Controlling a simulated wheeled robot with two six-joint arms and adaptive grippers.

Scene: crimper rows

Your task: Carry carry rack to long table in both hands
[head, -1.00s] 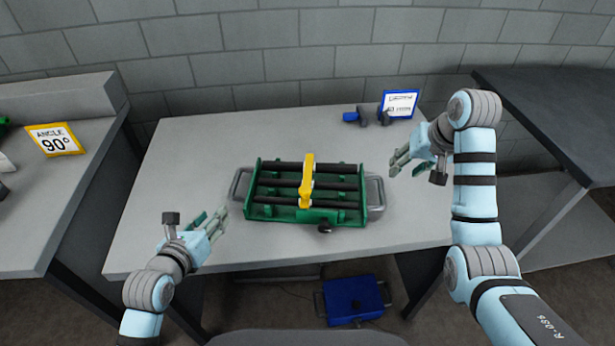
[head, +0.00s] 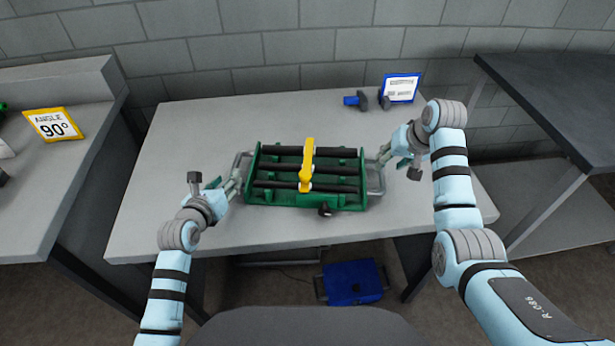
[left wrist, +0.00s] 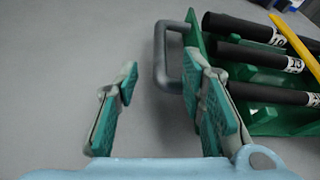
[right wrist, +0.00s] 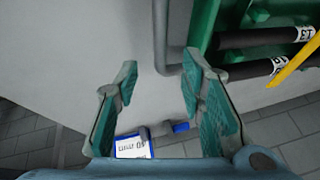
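The carry rack (head: 275,194) is a green frame on the light grey table, with several black bars and a yellow piece (head: 307,165) across them. It has a grey loop handle at each end. My left gripper (head: 236,182) is open at the left handle; in the left wrist view that handle (left wrist: 161,62) lies just ahead of the fingertips, nearer the right finger. My right gripper (head: 383,156) is open at the right handle; in the right wrist view that handle (right wrist: 160,38) is ahead of and between the fingertips. Neither is closed on a handle. I cannot tell which table is the long table.
The light grey table (head: 190,130) is clear around the rack, except for a blue-framed card (head: 401,88) and a blue-and-grey tool (head: 363,101) at back right. A dark table (head: 535,100) stands right, a grey bench (head: 85,130) left. A blue box (head: 352,282) is on the floor below.

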